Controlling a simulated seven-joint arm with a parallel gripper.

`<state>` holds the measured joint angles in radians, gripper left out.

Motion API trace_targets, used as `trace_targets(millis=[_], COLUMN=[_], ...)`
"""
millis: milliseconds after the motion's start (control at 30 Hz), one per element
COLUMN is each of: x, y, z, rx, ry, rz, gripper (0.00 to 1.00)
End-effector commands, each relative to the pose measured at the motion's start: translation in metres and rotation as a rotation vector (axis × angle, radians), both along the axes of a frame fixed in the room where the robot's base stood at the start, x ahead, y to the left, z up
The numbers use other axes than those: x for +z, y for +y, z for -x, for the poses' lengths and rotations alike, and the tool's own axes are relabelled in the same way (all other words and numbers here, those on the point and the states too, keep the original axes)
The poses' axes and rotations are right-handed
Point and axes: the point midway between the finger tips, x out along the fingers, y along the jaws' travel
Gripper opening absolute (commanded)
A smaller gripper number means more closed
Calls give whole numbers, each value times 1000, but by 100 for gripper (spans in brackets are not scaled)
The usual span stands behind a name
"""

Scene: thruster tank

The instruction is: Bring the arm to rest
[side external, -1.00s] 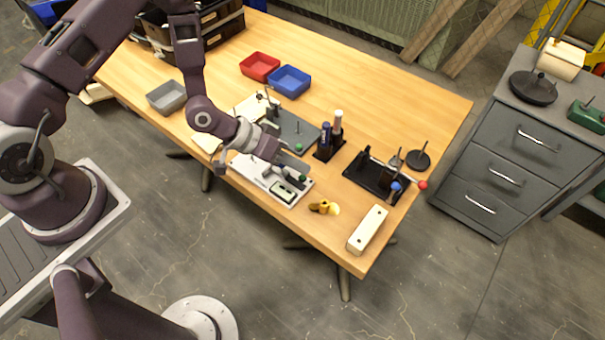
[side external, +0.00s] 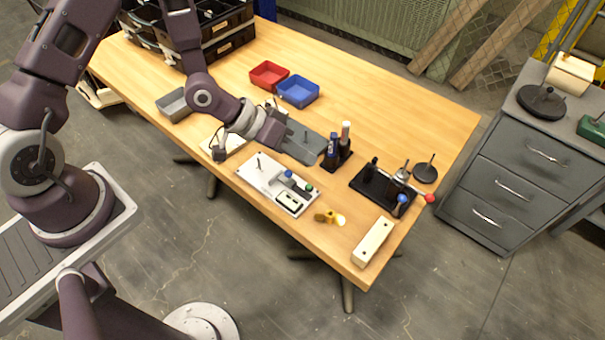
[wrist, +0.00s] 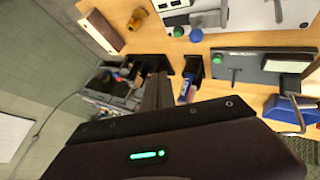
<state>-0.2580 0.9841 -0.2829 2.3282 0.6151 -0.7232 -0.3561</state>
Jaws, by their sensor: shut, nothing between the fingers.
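My gripper (side external: 277,138) hangs above the table, over the near-left part of the dark grey plate (side external: 306,146). Its fingers (wrist: 157,90) are together in the wrist view, with nothing between them. The white plate (side external: 262,178), with an upright pin and blue and green knobs, lies in front of the gripper and apart from it. In the wrist view the white plate (wrist: 245,14) is at the top and the grey plate (wrist: 262,68) is at the right. The gripper hides part of the grey plate in the side view.
A holder with dark and white bottles (side external: 336,155), a black fixture (side external: 378,185) and a cream block (side external: 373,242) stand to the right. The table's (side external: 400,110) back right is clear.

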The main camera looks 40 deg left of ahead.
Motion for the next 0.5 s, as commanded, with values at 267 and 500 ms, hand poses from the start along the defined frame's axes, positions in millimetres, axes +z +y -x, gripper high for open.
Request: trace_targets(millis=[267, 500], x=[112, 233], y=[81, 121], z=[3, 106], rx=[36, 195], ry=[-39, 10], rz=[-465, -623], gripper=[0, 0])
